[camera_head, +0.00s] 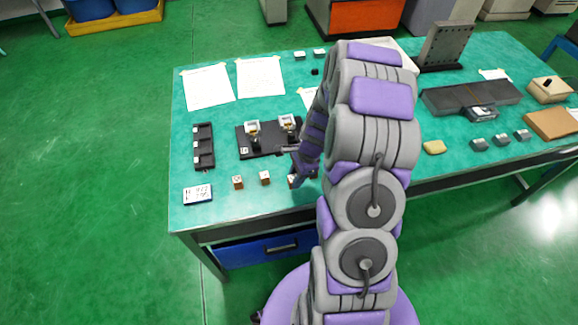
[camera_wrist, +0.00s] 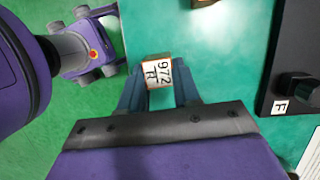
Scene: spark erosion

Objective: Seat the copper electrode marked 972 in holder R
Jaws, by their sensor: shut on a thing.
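The copper electrode marked 972 (camera_wrist: 158,72) shows its white label face, which also carries a second line that looks like R, between the fingers in the wrist view. My gripper (camera_wrist: 160,92) is shut on it. In the head view my gripper (camera_head: 297,180) is at the table's front edge; the electrode is mostly hidden there, and I cannot tell whether it touches the table. The base's edge (camera_wrist: 266,92) and one small letter tag show at right in the wrist view.
Two small copper blocks, one (camera_head: 237,182) and another (camera_head: 265,177), stand left of the gripper. A black slotted tray (camera_head: 204,158) and a display box (camera_head: 198,194) are farther left. Paper sheets (camera_head: 208,87) lie behind. My arm covers the middle of the table.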

